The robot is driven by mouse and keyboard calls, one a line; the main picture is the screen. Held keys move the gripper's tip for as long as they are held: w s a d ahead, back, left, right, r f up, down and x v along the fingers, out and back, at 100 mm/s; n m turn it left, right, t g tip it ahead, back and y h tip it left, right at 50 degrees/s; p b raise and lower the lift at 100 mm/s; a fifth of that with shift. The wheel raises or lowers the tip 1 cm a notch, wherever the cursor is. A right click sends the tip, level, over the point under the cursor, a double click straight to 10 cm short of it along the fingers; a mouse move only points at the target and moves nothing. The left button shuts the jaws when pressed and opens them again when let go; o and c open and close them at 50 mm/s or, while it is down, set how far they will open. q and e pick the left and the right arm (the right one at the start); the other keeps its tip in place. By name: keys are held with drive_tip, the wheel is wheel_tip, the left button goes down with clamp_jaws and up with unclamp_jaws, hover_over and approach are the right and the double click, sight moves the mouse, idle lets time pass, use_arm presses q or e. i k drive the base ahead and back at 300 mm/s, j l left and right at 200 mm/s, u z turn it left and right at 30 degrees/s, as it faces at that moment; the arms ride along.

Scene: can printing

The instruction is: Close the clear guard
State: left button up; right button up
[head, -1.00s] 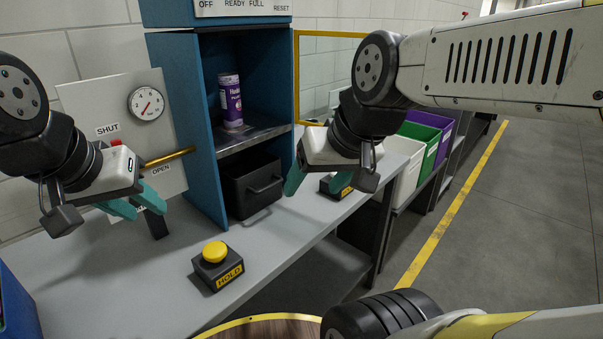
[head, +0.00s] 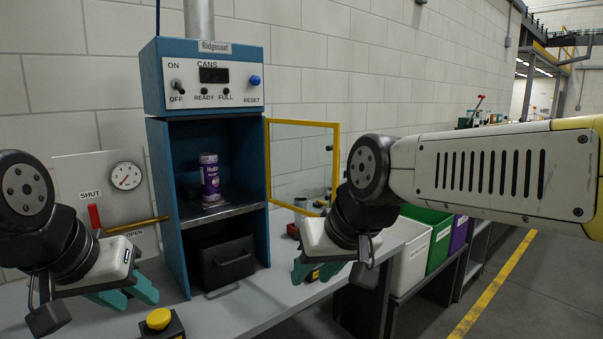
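The clear guard (head: 302,155) is a see-through panel in a yellow frame on the right side of the blue cabinet (head: 258,182). It stands swung open to the right, leaving the cabinet front uncovered. A dark latch or handle shows at its right edge. A purple can (head: 210,180) stands upright on the shelf inside. My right gripper (head: 317,272) is open and empty, in front of and below the guard's lower right corner in the picture. My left gripper (head: 128,293) is open and empty, left of the cabinet, in front of the gauge panel.
A yellow button (head: 159,318) sits on the grey bench (head: 255,305). A black drawer (head: 226,262) is below the can's shelf. A brass rod (head: 137,225) and red lever (head: 95,217) are at left. White (head: 408,262), green and purple bins stand at right.

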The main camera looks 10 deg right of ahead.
sight(334, 126)
drive_tip(key=l+u, duration=0.5)
drive_tip(key=l, duration=0.5)
drive_tip(key=l+u, duration=0.5)
drive_tip(key=l, duration=0.45)
drive_tip(key=l+u, duration=0.3)
drive_tip(key=l, duration=0.3)
drive_tip(key=l+u, duration=0.35)
drive_tip(key=l, duration=0.3)
drive_tip(key=i, duration=0.05)
